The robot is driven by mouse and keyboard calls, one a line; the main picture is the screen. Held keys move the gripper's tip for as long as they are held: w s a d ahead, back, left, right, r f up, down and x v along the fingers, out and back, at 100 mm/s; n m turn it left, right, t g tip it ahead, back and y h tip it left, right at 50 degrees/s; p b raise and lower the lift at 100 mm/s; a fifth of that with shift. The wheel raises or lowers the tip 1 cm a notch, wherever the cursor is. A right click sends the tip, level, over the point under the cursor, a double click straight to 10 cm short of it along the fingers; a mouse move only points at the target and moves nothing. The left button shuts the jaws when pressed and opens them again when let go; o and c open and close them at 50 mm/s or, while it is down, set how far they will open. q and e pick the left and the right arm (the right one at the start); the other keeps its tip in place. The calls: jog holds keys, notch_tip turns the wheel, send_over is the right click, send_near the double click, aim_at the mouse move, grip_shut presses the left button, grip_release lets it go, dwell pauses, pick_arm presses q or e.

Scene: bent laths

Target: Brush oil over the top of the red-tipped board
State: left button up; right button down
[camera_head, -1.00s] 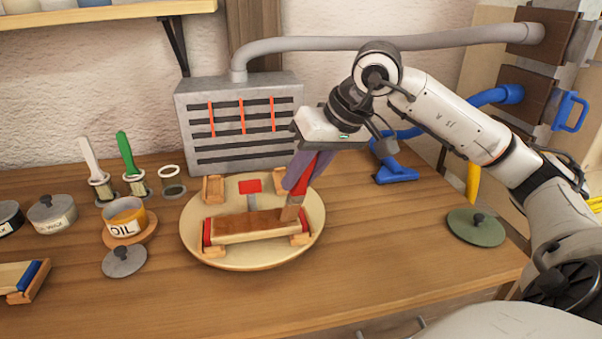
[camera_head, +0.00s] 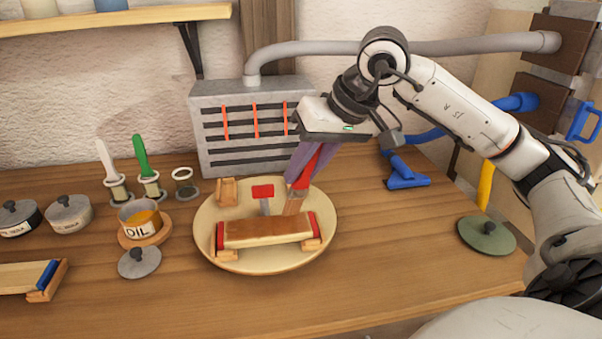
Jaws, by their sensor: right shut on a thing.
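The red-tipped board (camera_head: 265,233) lies across low wooden rests on a round pale turntable (camera_head: 240,262); both its ends are red. Its top is brown and darker than its pale front side. My right gripper (camera_head: 312,163) is shut on a red-handled brush (camera_head: 300,190), tilted with bristles down. The bristles are at the far edge of the board, right of its middle; I cannot tell whether they touch it. The oil pot (camera_head: 140,224), labelled OIL, stands open at left with amber oil inside. My left gripper is out of view.
White and green-handled brushes (camera_head: 143,160) stand in holders behind the oil pot. A grey lid (camera_head: 139,262) lies before it. A blue-tipped board (camera_head: 30,277) is at far left. A grey vent box (camera_head: 240,165) stands behind the turntable.

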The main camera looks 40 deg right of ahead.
jog(key=shift+r+p, duration=1.35)
jog(key=shift+r, duration=1.05)
